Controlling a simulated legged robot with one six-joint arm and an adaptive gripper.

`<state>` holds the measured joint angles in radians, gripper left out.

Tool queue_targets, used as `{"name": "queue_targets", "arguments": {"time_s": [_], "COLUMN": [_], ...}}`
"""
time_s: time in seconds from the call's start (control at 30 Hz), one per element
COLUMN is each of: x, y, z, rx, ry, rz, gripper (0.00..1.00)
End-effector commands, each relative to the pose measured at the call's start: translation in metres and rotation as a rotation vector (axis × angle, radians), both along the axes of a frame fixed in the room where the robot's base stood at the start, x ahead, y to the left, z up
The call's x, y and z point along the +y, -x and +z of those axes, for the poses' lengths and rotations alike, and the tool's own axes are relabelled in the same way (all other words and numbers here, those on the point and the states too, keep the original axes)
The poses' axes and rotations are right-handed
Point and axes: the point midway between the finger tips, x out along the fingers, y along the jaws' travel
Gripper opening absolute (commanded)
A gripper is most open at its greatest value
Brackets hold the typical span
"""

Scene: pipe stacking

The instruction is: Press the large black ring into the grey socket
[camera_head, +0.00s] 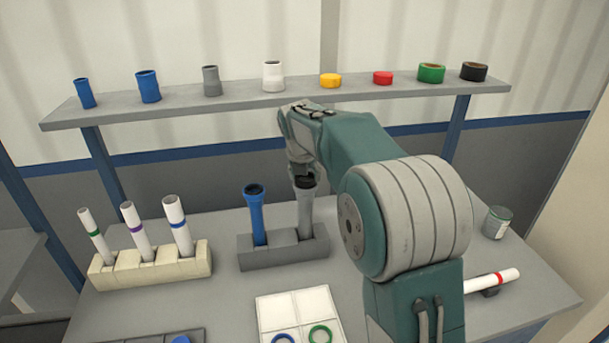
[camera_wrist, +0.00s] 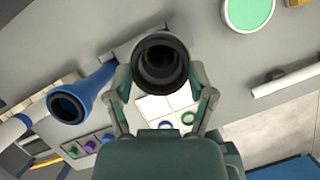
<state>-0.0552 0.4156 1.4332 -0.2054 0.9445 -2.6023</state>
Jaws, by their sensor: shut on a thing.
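The grey socket (camera_head: 306,207) is the flared top of a grey pipe standing upright in the right part of a dark grey block (camera_head: 285,252). The large black ring (camera_head: 305,182) is at the socket's mouth, directly below my gripper (camera_head: 303,172). In the wrist view the black ring (camera_wrist: 161,62) lies between the two fingers of my gripper (camera_wrist: 162,84), lined up over the pipe's opening. My gripper is shut on the ring. I cannot tell how deep the ring sits in the socket.
A blue pipe (camera_head: 256,215) stands beside the grey one in the same block. A cream rack (camera_head: 150,268) with white tubes is to the left. A white tray (camera_head: 300,310) with rings is in front. A back shelf (camera_head: 240,100) holds fittings and coloured rings.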

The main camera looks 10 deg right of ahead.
Motion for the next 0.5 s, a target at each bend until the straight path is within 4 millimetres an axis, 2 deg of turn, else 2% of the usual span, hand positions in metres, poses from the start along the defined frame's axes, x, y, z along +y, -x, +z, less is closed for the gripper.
{"name": "queue_targets", "arguments": {"time_s": [0.17,0.2,0.23,0.27,0.5], "x": [0.0,0.0,0.0,0.0,0.0], "y": [0.0,-0.0001,0.0,0.0,-0.0001], "z": [0.0,0.0,0.0,0.0,0.0001], "rx": [0.0,0.0,0.0,0.0,0.0], "ry": [0.0,0.0,0.0,0.0,0.0], "rz": [0.0,0.0,0.0,0.0,0.0], "gripper": [0.42,0.83,0.97,1.0,1.0]}}
